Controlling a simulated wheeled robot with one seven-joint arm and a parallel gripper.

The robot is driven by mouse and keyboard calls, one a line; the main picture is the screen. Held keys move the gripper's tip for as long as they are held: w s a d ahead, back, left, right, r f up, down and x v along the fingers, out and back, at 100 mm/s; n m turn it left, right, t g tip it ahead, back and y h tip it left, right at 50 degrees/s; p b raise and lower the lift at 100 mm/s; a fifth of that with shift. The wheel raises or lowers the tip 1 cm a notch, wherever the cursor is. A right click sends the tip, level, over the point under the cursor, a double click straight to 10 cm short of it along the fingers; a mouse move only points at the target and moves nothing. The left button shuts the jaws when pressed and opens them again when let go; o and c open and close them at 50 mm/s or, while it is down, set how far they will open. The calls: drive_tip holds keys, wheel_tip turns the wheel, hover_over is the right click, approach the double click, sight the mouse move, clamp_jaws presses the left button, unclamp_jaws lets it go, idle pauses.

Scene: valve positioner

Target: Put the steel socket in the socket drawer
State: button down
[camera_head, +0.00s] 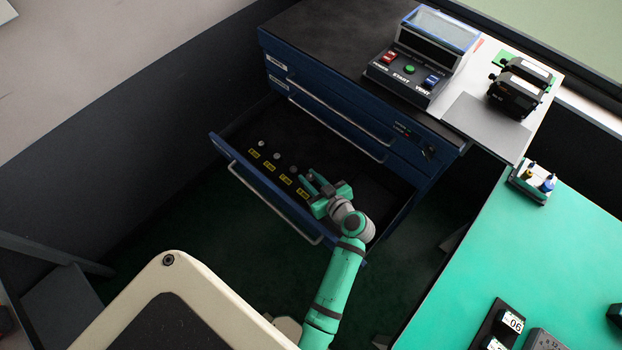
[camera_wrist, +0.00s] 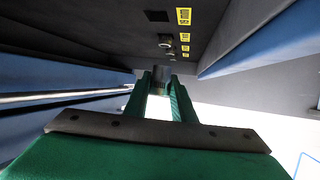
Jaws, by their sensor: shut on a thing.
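The socket drawer (camera_head: 222,152) is pulled open from the blue cabinet. Its dark inside has a row of yellow labels (camera_head: 270,167) with small round metal pieces beside them. My gripper (camera_head: 312,178) is inside the drawer at the right end of the label row. In the wrist view, my gripper (camera_wrist: 160,88) is shut on a small grey metal piece, the steel socket (camera_wrist: 160,74), at the fingertips. The socket is mostly hidden in the head view. I cannot tell whether it touches the drawer floor. Another round piece (camera_wrist: 165,42) stands beyond it, by the labels (camera_wrist: 184,17).
Closed drawers with a long handle (camera_head: 335,130) lie just above the open one. The cabinet top holds a control box (camera_head: 410,72) and a black device (camera_head: 520,88). A green table (camera_head: 510,250) stands at the right. The drawer's right part is bare.

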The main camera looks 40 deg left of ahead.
sight(311, 176)
drive_tip(key=f, duration=0.1)
drive_tip(key=w+a+f, duration=0.1)
drive_tip(key=w+f, duration=0.1)
drive_tip(key=shift+w+a, duration=0.1)
drive_tip(key=shift+a, duration=0.15)
drive_tip(key=shift+w+f, duration=0.1)
drive_tip(key=shift+f, duration=1.65)
drive_tip(key=shift+f, duration=0.6)
drive_tip(key=c, duration=1.5)
unclamp_jaws()
drive_tip(key=shift+r, duration=0.35)
drive_tip(key=v, duration=1.2)
drive_tip(key=shift+r, duration=0.2)
